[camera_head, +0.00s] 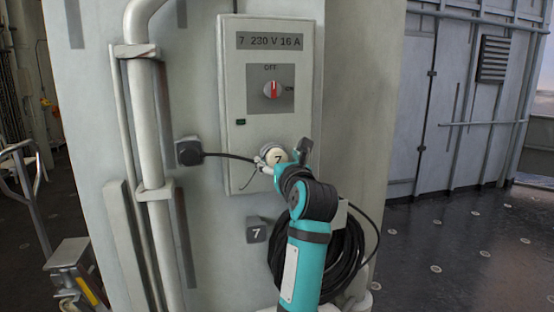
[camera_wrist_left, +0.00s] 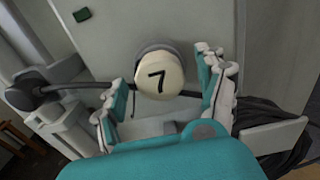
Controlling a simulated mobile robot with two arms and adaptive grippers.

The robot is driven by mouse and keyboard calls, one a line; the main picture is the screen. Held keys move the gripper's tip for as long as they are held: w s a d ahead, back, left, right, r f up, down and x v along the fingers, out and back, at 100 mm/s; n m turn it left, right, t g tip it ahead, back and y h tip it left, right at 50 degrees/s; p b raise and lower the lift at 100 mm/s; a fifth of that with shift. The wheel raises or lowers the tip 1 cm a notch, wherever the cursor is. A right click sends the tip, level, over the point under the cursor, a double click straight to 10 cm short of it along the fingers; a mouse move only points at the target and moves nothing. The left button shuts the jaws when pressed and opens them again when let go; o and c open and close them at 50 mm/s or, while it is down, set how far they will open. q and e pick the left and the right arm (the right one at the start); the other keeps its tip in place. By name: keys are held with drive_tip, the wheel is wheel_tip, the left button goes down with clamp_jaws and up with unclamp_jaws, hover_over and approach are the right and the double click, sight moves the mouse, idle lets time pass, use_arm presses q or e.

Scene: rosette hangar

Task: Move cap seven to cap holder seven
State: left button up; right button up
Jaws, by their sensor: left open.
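Cap seven, a round cream cap marked 7 (camera_head: 278,157), sits on the front of a grey electrical box below its switch. In the left wrist view the cap (camera_wrist_left: 160,76) shows face-on between my open fingers, and I see no firm grip on it. My left gripper (camera_head: 282,163) is at the cap, with its arm partly covering the area to the lower right. A dark block marked 7 (camera_head: 256,231), which looks like cap holder seven, is on the wall below the box; nothing is seen on it. My right gripper is in no view.
The grey box (camera_head: 234,90) has a red switch (camera_head: 273,90) at OFF. A black cable runs from a dark wall block (camera_head: 188,151) to the cap. A coiled black cable (camera_head: 345,262) hangs lower right. A vertical pipe (camera_head: 145,120) stands left.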

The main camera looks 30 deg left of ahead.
use_arm(q)
clamp_jaws()
idle(0.5)
drive_tip(key=shift+s+d+f, duration=0.1)
drive_tip(key=shift+d+f, duration=0.05)
drive_tip(key=shift+d, duration=0.05)
drive_tip(key=shift+v, duration=0.8)
drive_tip(key=shift+s+d+b, duration=0.3)
drive_tip(key=shift+s+d, duration=0.05)
drive_tip(key=shift+v, duration=1.55)
